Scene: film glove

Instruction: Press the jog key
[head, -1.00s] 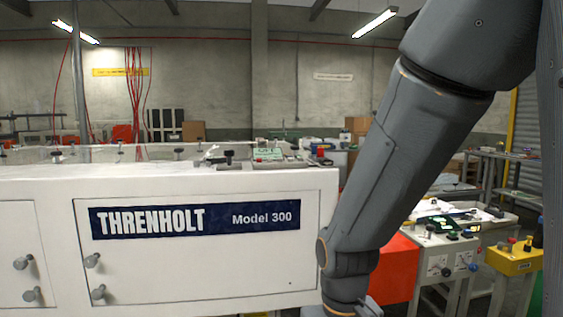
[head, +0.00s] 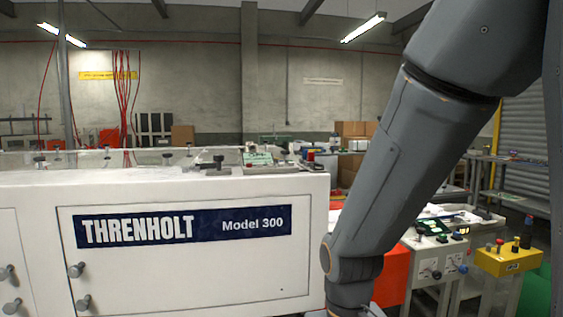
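No key marked jog can be made out. A yellow control box (head: 508,263) with several small knobs or buttons, one red and some dark, stands at the right. A grey control console (head: 433,245) left of it carries green and dark buttons on top and round knobs on its front. Their labels are too small to read. My arm comes down from the upper right, across the middle, and its wrist leaves the picture at the bottom edge, left of both. My gripper is below the frame and hidden.
A long white machine (head: 190,262) marked THRENHOLT Model 300 fills the left, close to my arm. A red-orange panel (head: 393,275) stands just right of my wrist. A green object (head: 537,290) is at the lower right edge. Grey shelving (head: 520,200) stands behind.

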